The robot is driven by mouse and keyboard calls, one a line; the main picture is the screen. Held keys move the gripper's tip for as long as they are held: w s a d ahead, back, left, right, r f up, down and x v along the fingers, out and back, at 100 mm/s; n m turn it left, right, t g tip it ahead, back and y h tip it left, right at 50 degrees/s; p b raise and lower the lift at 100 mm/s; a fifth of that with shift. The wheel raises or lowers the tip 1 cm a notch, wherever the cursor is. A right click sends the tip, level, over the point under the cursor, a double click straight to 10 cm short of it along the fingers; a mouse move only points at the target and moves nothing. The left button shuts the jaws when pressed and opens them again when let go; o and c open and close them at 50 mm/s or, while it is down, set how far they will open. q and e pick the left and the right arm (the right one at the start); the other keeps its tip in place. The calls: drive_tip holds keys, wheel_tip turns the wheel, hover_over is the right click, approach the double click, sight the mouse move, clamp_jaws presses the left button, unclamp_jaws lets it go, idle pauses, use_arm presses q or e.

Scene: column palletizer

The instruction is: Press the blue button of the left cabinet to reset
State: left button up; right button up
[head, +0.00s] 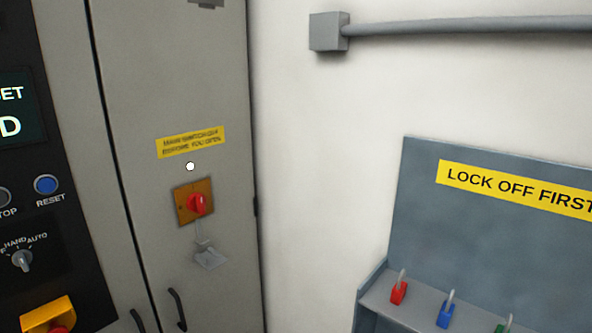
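The blue reset button (46,185) sits on the black panel of the left cabinet, at the left side of the head view, with the word RESET under it. A grey button labelled STOP (4,197) is to its left, cut by the picture edge. A dark display (18,110) above shows part of some white letters. Below is a selector knob (22,260) marked HAND and AUTO. Neither of my grippers shows in the head view.
The grey cabinet door (130,90) has a red rotary switch (197,205) on a yellow-orange plate and dark handles (177,310). A yellow box (48,315) is at lower left. A lock-off board (480,225) with coloured padlocks stands at right. White wall lies between.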

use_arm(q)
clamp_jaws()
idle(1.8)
